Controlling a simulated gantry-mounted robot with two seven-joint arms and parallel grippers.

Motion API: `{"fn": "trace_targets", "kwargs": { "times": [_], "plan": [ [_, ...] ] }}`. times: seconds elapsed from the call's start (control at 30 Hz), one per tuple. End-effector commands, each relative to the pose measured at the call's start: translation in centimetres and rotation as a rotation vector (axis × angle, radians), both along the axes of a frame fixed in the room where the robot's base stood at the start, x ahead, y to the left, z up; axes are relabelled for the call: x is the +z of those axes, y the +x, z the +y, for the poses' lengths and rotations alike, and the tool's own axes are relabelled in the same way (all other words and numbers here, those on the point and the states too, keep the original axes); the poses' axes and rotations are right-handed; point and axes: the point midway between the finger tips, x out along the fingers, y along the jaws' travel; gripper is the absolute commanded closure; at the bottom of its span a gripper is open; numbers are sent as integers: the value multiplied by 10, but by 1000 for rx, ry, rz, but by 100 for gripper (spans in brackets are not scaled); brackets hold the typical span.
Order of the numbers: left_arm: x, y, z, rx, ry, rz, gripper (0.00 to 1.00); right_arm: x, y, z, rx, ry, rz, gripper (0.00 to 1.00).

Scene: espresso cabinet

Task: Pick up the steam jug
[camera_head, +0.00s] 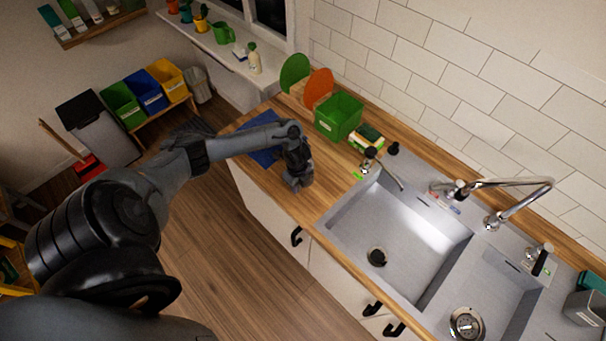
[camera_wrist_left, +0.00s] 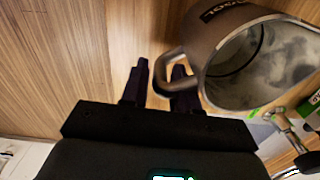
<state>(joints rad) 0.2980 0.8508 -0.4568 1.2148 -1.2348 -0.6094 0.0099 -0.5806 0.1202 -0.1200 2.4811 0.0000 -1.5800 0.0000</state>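The steam jug (camera_wrist_left: 209,38) is a dark grey metal pitcher with dark lettering. It fills the upper right of the left wrist view, with its round mouth and lighter interior facing the camera. Its handle (camera_wrist_left: 164,72) points toward my left gripper (camera_wrist_left: 158,82). The two dark fingers are apart, with the handle's outer bar between them and the right finger at the handle's loop. I cannot tell whether they touch it. In the head view my left gripper (camera_head: 297,184) is low over the wooden counter, left of the sink. The jug is not clearly distinguishable there. My right gripper is not in view.
The grey sink (camera_head: 345,222) with its tall tap (camera_head: 530,185) lies right of my left gripper. A green bin (camera_head: 338,115) and sponges (camera_head: 367,136) stand behind it. A blue mat (camera_head: 264,157) lies left on the counter. The wood near the front edge (camera_head: 300,212) is clear.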

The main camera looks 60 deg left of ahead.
Motion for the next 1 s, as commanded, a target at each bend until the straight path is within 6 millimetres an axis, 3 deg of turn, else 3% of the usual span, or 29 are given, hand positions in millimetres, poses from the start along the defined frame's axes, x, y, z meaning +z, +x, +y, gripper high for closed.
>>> {"fn": "trace_targets", "kwargs": {
  "times": [0.27,0.47,1.0],
  "plan": [
    [-3,0,0,-1,0,0,71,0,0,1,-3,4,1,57],
    [-3,0,0,-1,0,0,100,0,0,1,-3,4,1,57],
    [-1,0,0,0,0,-1,100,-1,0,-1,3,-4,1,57]
  ]
}}
